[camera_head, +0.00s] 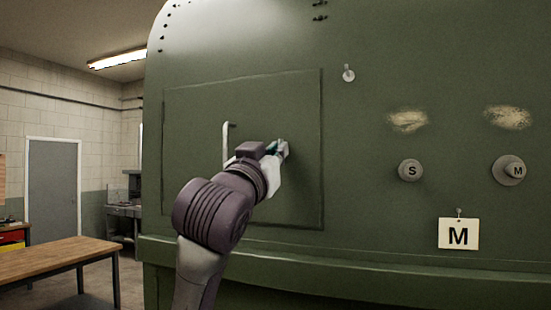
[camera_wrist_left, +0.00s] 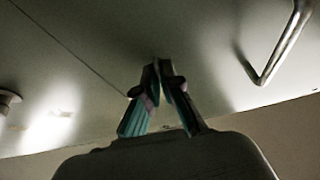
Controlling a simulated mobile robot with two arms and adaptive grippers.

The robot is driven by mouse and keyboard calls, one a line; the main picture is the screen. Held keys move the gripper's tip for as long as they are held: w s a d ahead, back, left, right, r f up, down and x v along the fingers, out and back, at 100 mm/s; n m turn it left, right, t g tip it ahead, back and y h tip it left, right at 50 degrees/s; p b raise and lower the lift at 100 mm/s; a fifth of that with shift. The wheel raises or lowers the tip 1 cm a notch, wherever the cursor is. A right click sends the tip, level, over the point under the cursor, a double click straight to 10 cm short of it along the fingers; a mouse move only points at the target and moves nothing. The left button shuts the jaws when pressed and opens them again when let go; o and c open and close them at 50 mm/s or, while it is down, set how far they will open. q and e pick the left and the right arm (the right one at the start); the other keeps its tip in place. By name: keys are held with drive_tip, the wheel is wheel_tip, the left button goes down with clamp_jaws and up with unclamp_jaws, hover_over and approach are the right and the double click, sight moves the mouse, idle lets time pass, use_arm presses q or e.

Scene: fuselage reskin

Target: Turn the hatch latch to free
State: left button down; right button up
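The hatch (camera_head: 290,100) is a large green panel set in the green fuselage wall, and it looks closed. A small pale metal latch (camera_head: 348,75) sits on the wall just outside the hatch's upper right corner, with nothing touching it. My left gripper (camera_head: 282,149) is in front of the hatch's middle, below and to the left of the latch. In the left wrist view its two fingers (camera_wrist_left: 157,65) come together at the tips, with nothing seen between them. I cannot tell whether the tips touch the panel. My right gripper is not in view.
A pale bar handle (camera_head: 227,140) is on the hatch left of my gripper; it also shows in the wrist view (camera_wrist_left: 283,48). Knobs marked S (camera_head: 410,170) and M (camera_head: 508,170) and an M tag (camera_head: 458,234) are at right. A wooden table (camera_head: 60,262) stands lower left.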

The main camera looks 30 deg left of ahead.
use_arm(q)
drive_tip(key=shift+n+y, duration=0.4)
drive_tip(key=shift+n, duration=0.4)
drive_tip(key=c, duration=1.3)
unclamp_jaws()
drive_tip(key=shift+w, duration=0.1)
drive_tip(key=shift+c, duration=0.2)
drive_tip(key=v, duration=1.2)
